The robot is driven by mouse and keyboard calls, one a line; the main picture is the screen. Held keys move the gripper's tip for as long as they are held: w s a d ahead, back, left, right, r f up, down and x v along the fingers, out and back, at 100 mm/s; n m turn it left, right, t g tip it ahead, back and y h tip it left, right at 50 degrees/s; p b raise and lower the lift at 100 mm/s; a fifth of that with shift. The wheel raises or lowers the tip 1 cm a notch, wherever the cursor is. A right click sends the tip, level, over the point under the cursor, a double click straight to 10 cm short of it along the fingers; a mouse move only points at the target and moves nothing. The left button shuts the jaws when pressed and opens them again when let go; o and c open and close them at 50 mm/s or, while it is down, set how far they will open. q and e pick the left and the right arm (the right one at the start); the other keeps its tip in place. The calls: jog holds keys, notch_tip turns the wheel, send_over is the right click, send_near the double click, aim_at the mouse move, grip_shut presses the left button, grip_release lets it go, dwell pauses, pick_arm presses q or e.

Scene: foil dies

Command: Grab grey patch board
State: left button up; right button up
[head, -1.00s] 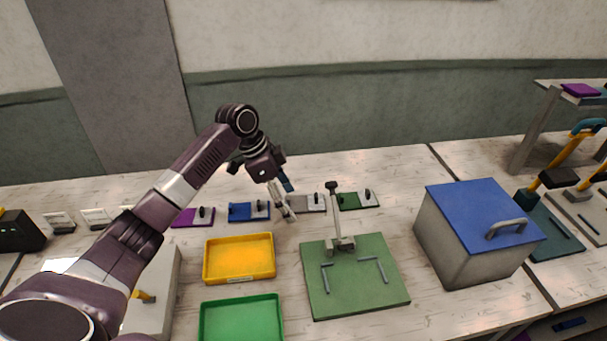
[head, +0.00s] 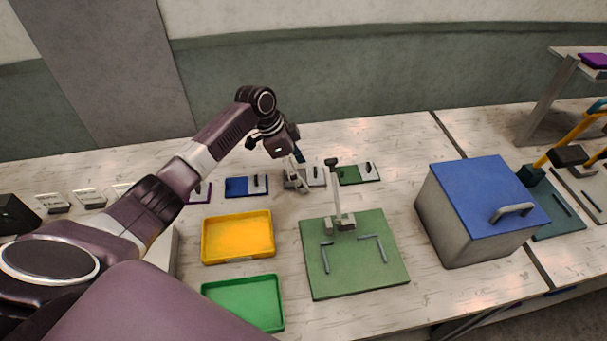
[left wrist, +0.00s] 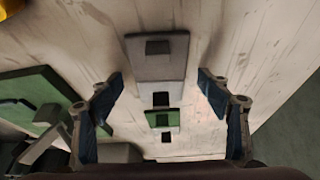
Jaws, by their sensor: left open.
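The grey patch board (head: 317,178) lies flat on the table in the row at the back, between a blue and a green board. It has a grey part, a paler part and a dark upright peg. My left gripper (head: 299,184) is over its left part in the head view and hides some of it. In the left wrist view the grey board (left wrist: 150,68) lies ahead, between the lines of the two blue fingers. My left gripper (left wrist: 161,84) is open with nothing held. I cannot tell its exact height above the board. My right gripper is not in view.
Blue (head: 238,187) and green (head: 350,175) boards flank it. A yellow tray (head: 205,250) and a green tray (head: 281,315) stand nearer. A green plate (head: 340,280) carries an upright post (head: 340,195). A grey box with a blue lid (head: 475,190) stands right.

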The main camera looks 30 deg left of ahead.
pick_arm(q)
jog(key=c, duration=1.2)
jog(key=shift+c, duration=0.2)
